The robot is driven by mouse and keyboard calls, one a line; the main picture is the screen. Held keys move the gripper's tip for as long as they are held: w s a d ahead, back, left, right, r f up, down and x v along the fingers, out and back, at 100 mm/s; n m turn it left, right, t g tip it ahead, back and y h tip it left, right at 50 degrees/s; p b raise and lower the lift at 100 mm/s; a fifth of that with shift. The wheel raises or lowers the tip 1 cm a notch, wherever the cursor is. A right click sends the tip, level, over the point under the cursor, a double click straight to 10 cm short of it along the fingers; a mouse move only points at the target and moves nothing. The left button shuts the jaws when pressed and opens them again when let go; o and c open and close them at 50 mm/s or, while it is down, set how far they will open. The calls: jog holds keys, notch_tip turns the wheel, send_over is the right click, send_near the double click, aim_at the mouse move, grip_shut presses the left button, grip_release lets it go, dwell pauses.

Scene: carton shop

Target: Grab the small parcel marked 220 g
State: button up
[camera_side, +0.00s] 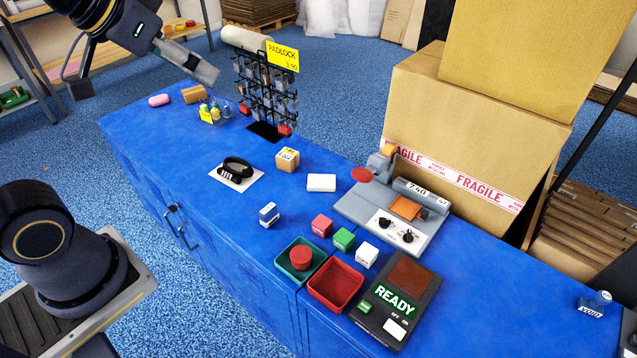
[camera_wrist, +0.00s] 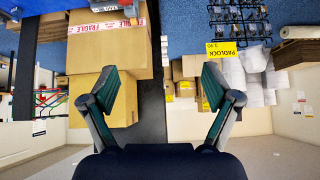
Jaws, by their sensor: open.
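A small tan cardboard parcel (camera_side: 287,160) with a pale label on top stands on the blue counter, right of the black phone-like handset, in the side view. The label's print is too small to read for certain. My gripper (camera_wrist: 160,88) is open and empty in the wrist view, with its two fingers wide apart. In the side view my gripper (camera_side: 203,73) is at the upper left, raised above the far end of the counter and well away from the parcel. The parcel does not show in the wrist view.
A padlock rack (camera_side: 265,88) stands behind the parcel. The handset (camera_side: 236,170), a white box (camera_side: 321,182) and a grey machine (camera_side: 395,212) are nearby. Small blocks, a green tray (camera_side: 284,266) and a red tray (camera_side: 350,305) lie in front. Large cartons (camera_side: 450,130) stand behind.

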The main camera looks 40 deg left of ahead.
jog(key=w+a+r, duration=0.1)
jog(key=w, duration=0.8)
jog(key=n+g, duration=0.2)
jog(key=g, duration=0.2)
send_over(287, 154)
jog(key=s, duration=0.2)
jog(key=shift+y, duration=0.3)
jog(key=f, duration=4.1)
jog(key=shift+w+d+f, duration=0.1)
jog(key=shift+d+f, duration=0.15)
jog(key=shift+f, duration=0.05)
jog(key=shift+x, duration=3)
jog(key=c, duration=1.4)
jog(key=shift+r, duration=0.1)
